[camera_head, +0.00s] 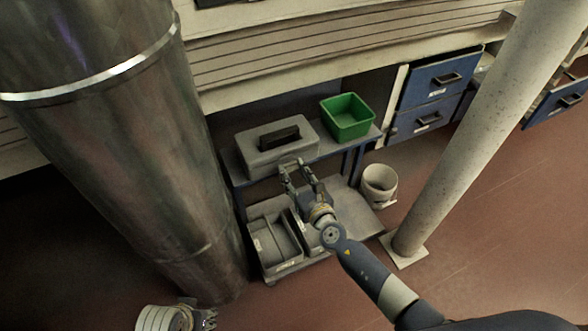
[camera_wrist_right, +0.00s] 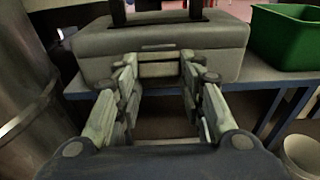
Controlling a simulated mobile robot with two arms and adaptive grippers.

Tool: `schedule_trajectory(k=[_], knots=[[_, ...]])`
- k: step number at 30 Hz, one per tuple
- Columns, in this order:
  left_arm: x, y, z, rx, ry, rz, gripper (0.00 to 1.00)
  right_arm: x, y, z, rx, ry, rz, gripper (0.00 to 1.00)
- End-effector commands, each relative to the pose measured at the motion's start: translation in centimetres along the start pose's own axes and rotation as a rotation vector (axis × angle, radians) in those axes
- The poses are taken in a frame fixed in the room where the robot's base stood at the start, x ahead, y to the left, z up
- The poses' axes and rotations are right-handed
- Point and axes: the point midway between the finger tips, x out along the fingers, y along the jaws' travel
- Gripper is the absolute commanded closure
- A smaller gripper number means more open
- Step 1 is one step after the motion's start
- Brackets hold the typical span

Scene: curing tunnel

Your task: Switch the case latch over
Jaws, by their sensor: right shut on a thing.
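The grey case (camera_head: 262,155) stands closed on a blue bench, with a dark handle (camera_head: 279,136) on its lid. In the right wrist view its front face (camera_wrist_right: 95,42) fills the top, and a pale latch plate (camera_wrist_right: 159,69) shows at the middle of the front. My right gripper (camera_head: 292,164) is at the case's front, its two fingers on either side of the latch and shut on it. The exact finger contact is hard to see. My left gripper (camera_head: 207,317) is low at the bottom left edge, far from the case; its fingers are too small to read.
A green bin (camera_head: 347,117) stands on the bench (camera_head: 366,140) right of the case. Grey trays (camera_head: 277,243) sit low in front. A white bucket (camera_head: 379,185) is on the floor. A large metal column (camera_head: 130,130) stands left, a pale post (camera_head: 470,130) right.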

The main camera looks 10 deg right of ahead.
Motion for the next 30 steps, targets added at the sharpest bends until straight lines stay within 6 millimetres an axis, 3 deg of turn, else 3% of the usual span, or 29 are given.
schedule_trajectory(k=[8, 9, 11, 23, 30], knots=[[0.1, 0.0, 0.1, 0.000, -0.002, 0.000, 0.62, 0.0, 0.0, -0.1, 0.000, 0.001, 0.000, 0.88], [0.1, 0.0, 0.1, 0.000, -0.002, 0.000, 0.62, 0.0, 0.0, -0.1, 0.000, 0.001, 0.000, 0.57], [0.1, 0.0, 0.1, 0.000, -0.001, 0.000, 0.62, 0.0, 0.0, -0.1, 0.000, 0.001, 0.000, 0.43], [0.0, 0.0, 0.0, 0.000, 0.001, 0.000, 0.62, -0.3, 0.0, -0.1, 0.001, 0.001, 0.000, 0.43], [0.0, 0.0, 0.0, 0.000, 0.000, 0.000, 0.62, -3.0, 0.0, -0.2, 0.003, 0.002, 0.000, 0.43]])
